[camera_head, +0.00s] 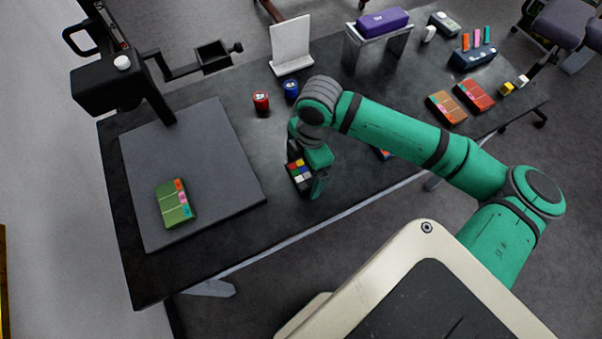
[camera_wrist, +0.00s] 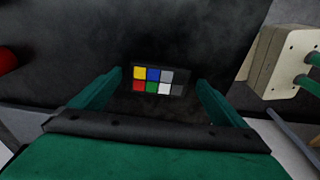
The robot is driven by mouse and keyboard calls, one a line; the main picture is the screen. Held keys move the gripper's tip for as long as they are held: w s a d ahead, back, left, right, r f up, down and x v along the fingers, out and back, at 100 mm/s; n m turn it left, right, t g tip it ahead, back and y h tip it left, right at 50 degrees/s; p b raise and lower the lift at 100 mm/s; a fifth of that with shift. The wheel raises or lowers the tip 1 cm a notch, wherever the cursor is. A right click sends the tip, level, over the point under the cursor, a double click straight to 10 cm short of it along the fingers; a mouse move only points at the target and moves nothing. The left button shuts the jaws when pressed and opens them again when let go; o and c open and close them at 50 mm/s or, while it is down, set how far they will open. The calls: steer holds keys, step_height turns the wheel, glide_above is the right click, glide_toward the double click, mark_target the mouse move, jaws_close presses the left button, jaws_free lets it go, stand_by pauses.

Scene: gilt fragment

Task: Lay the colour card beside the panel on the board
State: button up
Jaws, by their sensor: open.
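The colour card (camera_head: 299,178) is a small dark card with two rows of coloured and grey squares. It is on the dark table, right of the board. In the wrist view the card (camera_wrist: 158,81) appears between the two green fingertips. My gripper (camera_head: 306,173) is open, fingers pointing down at the card; I cannot tell whether either finger touches it. The board (camera_head: 220,150) is a flat grey plate at the table's left. The panel (camera_head: 173,206), green with orange and pink patches along its right edge, lies on the board's near left part.
A black column with a side arm (camera_head: 185,70) stands at the board's far edge. A red pot (camera_head: 261,102) and a blue pot (camera_head: 291,90) stand beyond my gripper. A white stand (camera_head: 291,45) is behind them. The board is bare right of the panel.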

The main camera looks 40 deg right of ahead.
steer(key=c, duration=1.2)
steer(key=shift+c, duration=0.2)
steer(key=shift+w+a+r, duration=0.1)
steer(key=shift+r, duration=0.1)
